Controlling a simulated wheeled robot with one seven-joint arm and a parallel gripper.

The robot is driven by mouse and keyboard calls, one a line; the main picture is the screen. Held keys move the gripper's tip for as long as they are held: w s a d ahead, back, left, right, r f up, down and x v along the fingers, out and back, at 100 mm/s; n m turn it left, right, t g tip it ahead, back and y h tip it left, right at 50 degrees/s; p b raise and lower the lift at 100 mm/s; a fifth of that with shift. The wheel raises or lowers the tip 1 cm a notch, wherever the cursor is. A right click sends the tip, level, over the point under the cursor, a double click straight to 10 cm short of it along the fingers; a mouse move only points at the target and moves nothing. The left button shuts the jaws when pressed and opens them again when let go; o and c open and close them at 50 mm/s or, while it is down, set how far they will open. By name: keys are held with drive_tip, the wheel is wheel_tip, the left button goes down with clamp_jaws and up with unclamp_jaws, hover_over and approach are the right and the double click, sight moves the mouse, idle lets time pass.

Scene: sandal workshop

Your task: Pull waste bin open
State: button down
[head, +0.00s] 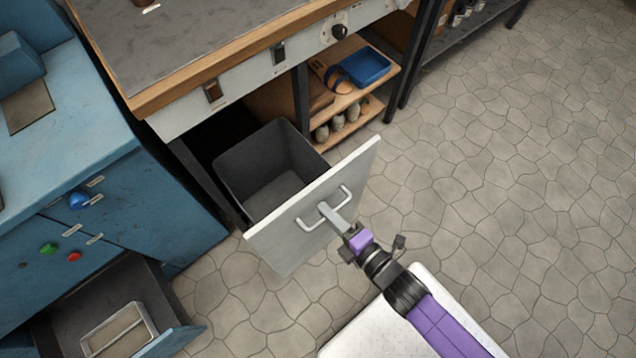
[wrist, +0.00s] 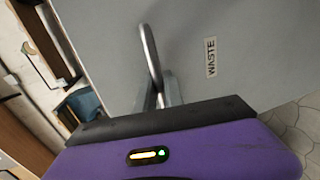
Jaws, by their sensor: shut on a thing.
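The waste bin's pale grey front panel (head: 300,238) stands pulled out from under the bench, with the dark, empty-looking bin (head: 262,172) showing behind it. A metal bar handle (head: 311,222) is on the panel's outer face. My gripper (head: 328,212) is shut on this handle. In the wrist view the front panel (wrist: 240,50) fills much of the picture and carries a label reading WASTE (wrist: 211,57). The handle (wrist: 150,55) there runs down to my gripper (wrist: 158,95), whose fingertips are partly hidden behind its dark body.
The wooden-edged bench (head: 210,65) stands above the bin. Shelves to the right hold a blue tray (head: 365,67) and sandals. A blue cabinet (head: 110,215) stands at left, with an open lower drawer (head: 165,300) holding a metal frame. Stone floor (head: 500,180) is clear at right.

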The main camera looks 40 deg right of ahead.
drive_tip(key=shift+s, duration=0.25)
drive_tip(key=c, duration=1.5)
unclamp_jaws()
drive_tip(key=v, duration=0.7)
drive_tip(key=shift+s, duration=0.4)
